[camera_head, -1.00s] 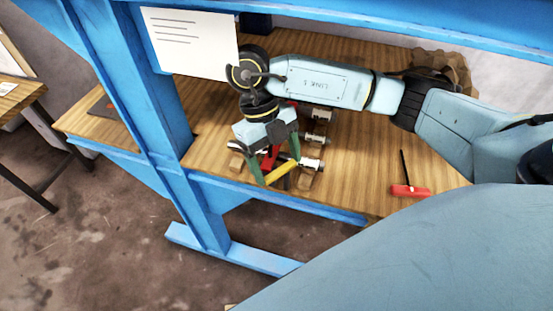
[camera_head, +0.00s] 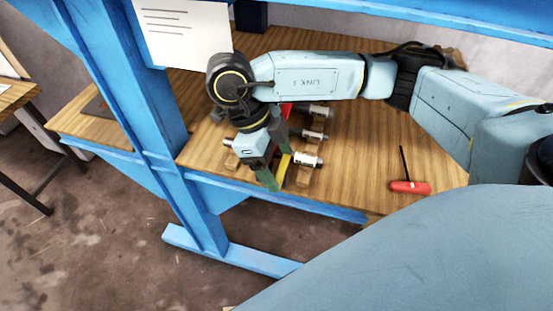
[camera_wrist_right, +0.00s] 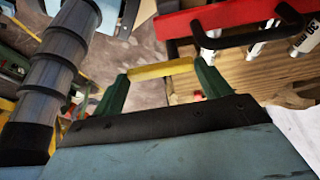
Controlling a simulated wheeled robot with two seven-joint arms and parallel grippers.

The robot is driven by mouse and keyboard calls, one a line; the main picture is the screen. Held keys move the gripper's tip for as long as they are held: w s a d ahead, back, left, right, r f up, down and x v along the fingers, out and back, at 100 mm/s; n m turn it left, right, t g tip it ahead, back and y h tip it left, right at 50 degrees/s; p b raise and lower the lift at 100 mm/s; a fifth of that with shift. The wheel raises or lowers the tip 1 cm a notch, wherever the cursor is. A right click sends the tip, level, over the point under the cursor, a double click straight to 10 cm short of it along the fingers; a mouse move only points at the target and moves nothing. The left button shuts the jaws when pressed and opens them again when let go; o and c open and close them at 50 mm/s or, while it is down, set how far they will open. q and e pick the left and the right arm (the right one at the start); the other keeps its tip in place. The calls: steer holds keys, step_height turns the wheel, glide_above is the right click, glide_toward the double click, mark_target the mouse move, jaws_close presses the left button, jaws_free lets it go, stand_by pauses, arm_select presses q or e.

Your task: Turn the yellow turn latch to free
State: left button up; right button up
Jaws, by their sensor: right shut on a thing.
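The yellow turn latch (camera_head: 284,166) is a short bar at the front of the fixture on the wooden bench, partly covered by my right gripper. My right gripper (camera_head: 277,170) reaches down from the arm above, with its green fingers on either side of the bar. In the right wrist view the yellow bar (camera_wrist_right: 160,69) spans between the two green fingertips (camera_wrist_right: 160,76), and the gripper is shut on it. My left gripper is not in view.
Metal cylinders (camera_head: 308,160) and a red part (camera_head: 286,109) lie close to the gripper. A red-handled screwdriver (camera_head: 410,187) lies on the bench (camera_head: 360,155) to the right. A blue post (camera_head: 150,100) and a white sheet (camera_head: 185,35) stand at the left.

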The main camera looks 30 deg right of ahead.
stand_by(0.4)
steer(key=o, duration=1)
